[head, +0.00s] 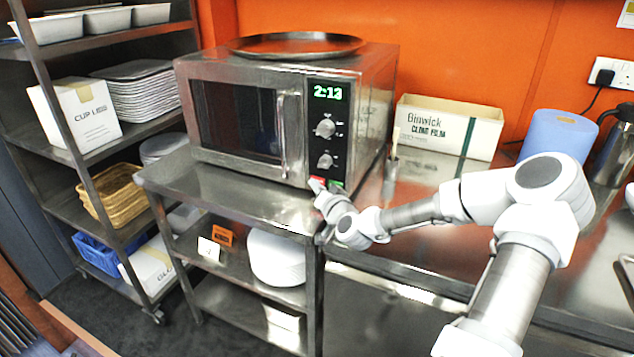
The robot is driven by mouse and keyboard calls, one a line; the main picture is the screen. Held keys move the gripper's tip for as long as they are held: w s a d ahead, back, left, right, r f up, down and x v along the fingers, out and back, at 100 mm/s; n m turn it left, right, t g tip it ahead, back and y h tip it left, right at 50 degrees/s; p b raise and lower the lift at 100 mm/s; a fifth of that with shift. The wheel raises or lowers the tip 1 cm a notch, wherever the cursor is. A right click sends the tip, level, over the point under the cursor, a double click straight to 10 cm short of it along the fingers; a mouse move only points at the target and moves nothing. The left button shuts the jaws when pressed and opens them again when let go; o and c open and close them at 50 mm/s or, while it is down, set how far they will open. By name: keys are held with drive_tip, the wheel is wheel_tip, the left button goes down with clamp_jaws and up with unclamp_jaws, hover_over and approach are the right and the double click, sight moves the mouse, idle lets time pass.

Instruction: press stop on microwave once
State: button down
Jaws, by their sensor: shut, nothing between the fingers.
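The microwave (232,155) is a steel box with a dark glass door and stands on a steel stand. Its door is closed. Its control panel shows a green 2:13 display (327,93) above two round knobs. A red button (318,181) and a green button (337,186) sit at the bottom of the panel. My gripper (316,186) is shut and empty, at the lower edge of the panel by the red button. It covers part of that button. I cannot tell whether the fingertips touch it.
A round tray (297,45) lies on top of the microwave. A cling film box (448,128) and a blue container (557,137) stand on the counter to the right. A shelf rack (75,170) with trays and boxes stands at left.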

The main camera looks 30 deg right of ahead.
idle(0.4)
drive_tip(key=shift+s+a, duration=0.5)
drive_tip(key=shift+a, duration=0.1)
drive_tip(key=shift+s+a, duration=0.8)
drive_tip(key=shift+a, duration=0.2)
drive_tip(key=shift+s+a, duration=0.75)
drive_tip(key=shift+a, duration=0.2)
